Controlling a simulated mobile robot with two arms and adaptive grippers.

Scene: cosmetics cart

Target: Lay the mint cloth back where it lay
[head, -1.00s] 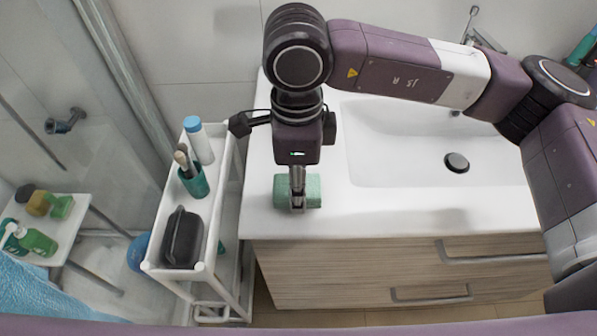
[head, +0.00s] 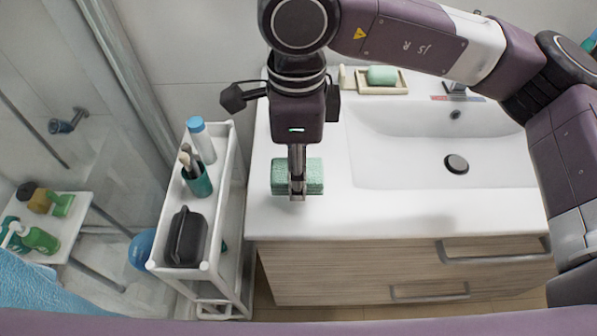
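The mint cloth (head: 312,176) is a small folded or rolled textured bundle at the left part of the white counter (head: 300,220). My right gripper (head: 297,192), with its arm coming in from the right, points down over the middle of the cloth. Its narrow fingers are shut on the cloth, whose two ends stick out on either side. I cannot tell whether the cloth is just above the counter or touches it. My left gripper is not in view.
A white cart (head: 226,190) stands left of the counter, holding a blue-capped bottle (head: 201,140), a teal brush cup (head: 197,180) and a black case (head: 186,238). A soap dish (head: 381,89) with mint soap is at the back. The sink (head: 430,150) lies right. The front-left counter is clear.

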